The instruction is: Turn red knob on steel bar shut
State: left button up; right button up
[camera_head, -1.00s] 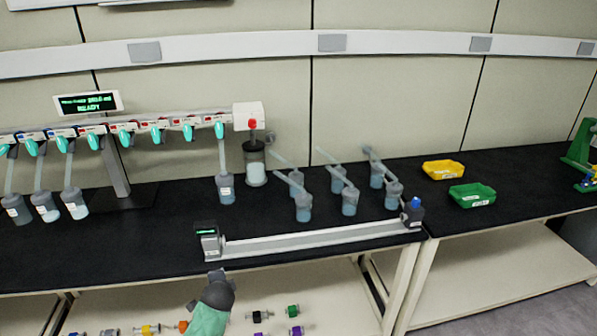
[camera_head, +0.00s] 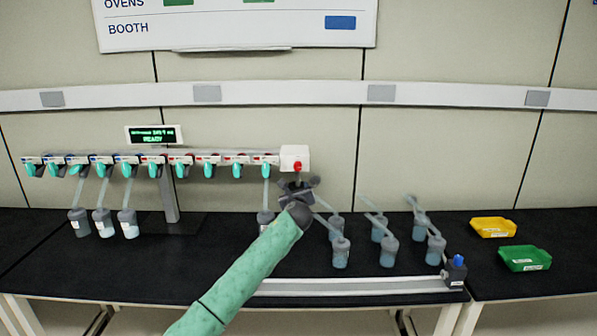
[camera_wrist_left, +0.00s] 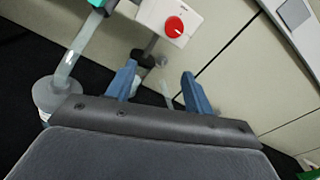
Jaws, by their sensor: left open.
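The red knob (camera_head: 298,166) is on the front of a white box (camera_head: 294,153) at the right end of the steel bar (camera_head: 215,160). In the left wrist view the red knob (camera_wrist_left: 174,26) shows on the white box beyond my fingertips, a little above and between them. My left gripper (camera_head: 298,183) is just below the knob in the head view. It is open and empty, with two blue fingers apart (camera_wrist_left: 160,82) in the left wrist view. Its fingers do not touch the knob in that view. My right gripper is not in view.
Several teal valves (camera_head: 125,170) line the bar, with flasks (camera_head: 103,222) hanging from some. Flasks with tubes (camera_head: 340,252) stand to the right on the black bench (camera_head: 50,255). A yellow tray (camera_head: 493,228) and a green tray (camera_head: 523,259) lie at the right.

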aim_at(298, 168)
pick_arm(q)
jog(key=shift+m+t, duration=0.3)
jog(key=shift+m, duration=0.5)
jog(key=w+r, duration=0.1)
jog(key=w, duration=0.1)
jog(key=w+r+p, duration=0.1)
jog(key=w, duration=0.2)
jog(key=w+r+p, duration=0.1)
jog(key=w, duration=0.1)
jog(key=shift+w+d+r, duration=0.15)
jog(key=shift+w+r, duration=0.15)
jog(key=shift+w+f+p, duration=0.1)
jog(key=shift+w+p, duration=0.35)
jog(key=shift+w, duration=0.7)
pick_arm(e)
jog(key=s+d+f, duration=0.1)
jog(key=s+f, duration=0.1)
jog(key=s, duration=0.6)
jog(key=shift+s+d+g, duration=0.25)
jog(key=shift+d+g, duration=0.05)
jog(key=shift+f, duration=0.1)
pick_arm(q)
jog(key=c, duration=1)
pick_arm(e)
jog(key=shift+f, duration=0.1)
